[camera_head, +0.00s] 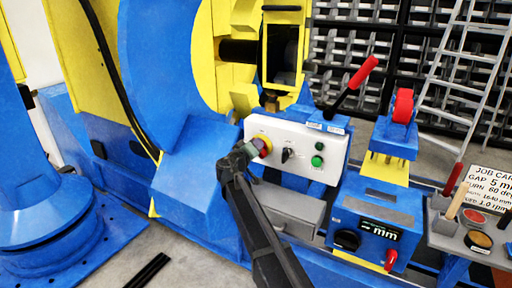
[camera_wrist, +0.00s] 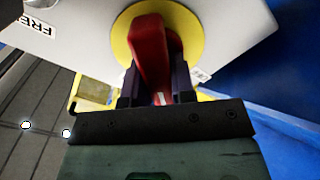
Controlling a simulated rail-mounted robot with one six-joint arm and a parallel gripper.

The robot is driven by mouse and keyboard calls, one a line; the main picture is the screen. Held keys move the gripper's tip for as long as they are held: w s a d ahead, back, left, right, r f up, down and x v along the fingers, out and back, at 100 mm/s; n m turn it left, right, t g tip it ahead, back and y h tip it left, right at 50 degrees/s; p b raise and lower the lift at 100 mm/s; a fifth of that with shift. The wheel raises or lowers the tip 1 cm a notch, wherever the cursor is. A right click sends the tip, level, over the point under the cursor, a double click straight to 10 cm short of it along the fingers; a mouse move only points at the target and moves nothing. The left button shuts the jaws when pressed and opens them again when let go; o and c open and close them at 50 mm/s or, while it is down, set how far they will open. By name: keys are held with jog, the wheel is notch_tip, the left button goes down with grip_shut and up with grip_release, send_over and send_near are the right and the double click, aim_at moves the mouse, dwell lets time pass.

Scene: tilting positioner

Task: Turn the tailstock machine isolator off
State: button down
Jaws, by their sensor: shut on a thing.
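The isolator has a red handle (camera_wrist: 150,50) on a round yellow plate (camera_wrist: 192,38) in the wrist view. In the head view the yellow plate (camera_head: 265,140) is at the left end of a white control panel (camera_head: 318,143). My gripper (camera_wrist: 157,82) is shut on the red handle, with one dark finger on each side. In the head view my gripper (camera_head: 250,149) reaches the panel from below and hides most of the handle. The handle's long side runs nearly upright in the wrist view, slightly tilted.
The same panel carries a black selector switch (camera_head: 287,155), green buttons (camera_head: 317,160) and a dark button. A red-tipped lever (camera_head: 362,73) rises behind it. A blue box with a readout (camera_head: 380,229) stands to the right. The large blue and yellow positioner (camera_head: 160,75) is at the left.

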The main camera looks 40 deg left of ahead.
jog(key=n, duration=0.4)
jog(key=shift+a+f+n, duration=0.1)
jog(key=shift+f+n, duration=0.15)
jog(key=shift+n, duration=0.05)
jog(key=shift+f+n+b, duration=0.15)
jog(key=shift+n+b, duration=0.2)
jog(key=shift+n, duration=1.55)
jog(key=c, duration=1)
grip_release()
jog(key=shift+o, duration=0.2)
jog(key=shift+s, duration=0.15)
jog(key=s+d, duration=0.1)
jog(key=s, duration=0.9)
jog(key=shift+s+d, duration=0.25)
jog(key=shift+d, duration=0.15)
